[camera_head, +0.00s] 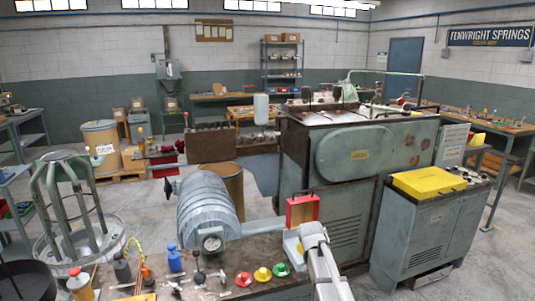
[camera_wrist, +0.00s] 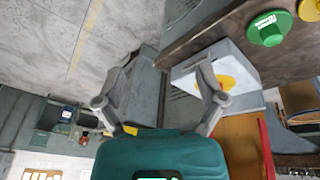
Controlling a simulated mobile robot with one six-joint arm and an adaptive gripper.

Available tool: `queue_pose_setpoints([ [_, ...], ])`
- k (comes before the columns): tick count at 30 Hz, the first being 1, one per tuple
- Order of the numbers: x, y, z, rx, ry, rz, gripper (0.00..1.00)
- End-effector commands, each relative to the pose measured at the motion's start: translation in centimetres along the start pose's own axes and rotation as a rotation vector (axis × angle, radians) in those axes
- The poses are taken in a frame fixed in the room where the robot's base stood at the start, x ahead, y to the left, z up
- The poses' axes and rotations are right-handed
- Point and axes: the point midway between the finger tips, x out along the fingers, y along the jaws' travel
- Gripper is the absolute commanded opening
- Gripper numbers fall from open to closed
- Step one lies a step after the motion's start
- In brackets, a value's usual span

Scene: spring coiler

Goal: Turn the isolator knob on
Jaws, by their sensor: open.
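A light grey box with a round yellow plate (camera_wrist: 229,82) on its face shows in the wrist view, and it looks like the isolator. The right finger of my gripper (camera_wrist: 165,72) crosses in front of the plate. I cannot make out the knob or its setting. My gripper is open, with nothing between its fingers, and the box lies toward its right finger. I cannot tell whether the finger touches it. In the head view my gripper (camera_head: 313,236) is at the right end of the bench, and partly covers a pale grey box (camera_head: 291,246).
A red open case (camera_head: 302,210) stands just behind my gripper. Red, yellow and green discs (camera_head: 281,270) lie on the bench to the left, near a grey motor-like drum (camera_head: 208,210). A large green-grey machine (camera_head: 360,160) and a cabinet with a yellow top (camera_head: 428,182) stand beyond.

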Motion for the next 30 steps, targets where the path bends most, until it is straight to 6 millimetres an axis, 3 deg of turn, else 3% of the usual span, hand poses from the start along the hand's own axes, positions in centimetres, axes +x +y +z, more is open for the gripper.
queue_pose_setpoints([
  [1,0.2,0.9,1.7,-0.025,-0.015,-0.006,0.89],
  [5,0.4,2.8,5.3,-0.109,-0.062,-0.024,0.89],
  [12,0.5,7.5,14.8,-0.339,-0.18,-0.102,0.89],
  [15,0.3,8.7,17.7,-0.42,-0.214,-0.137,0.89],
  [21,0.1,9.8,20.1,-0.498,-0.244,-0.173,0.89],
  [30,0.1,9.8,20.0,-0.505,-0.246,-0.176,0.89],
])
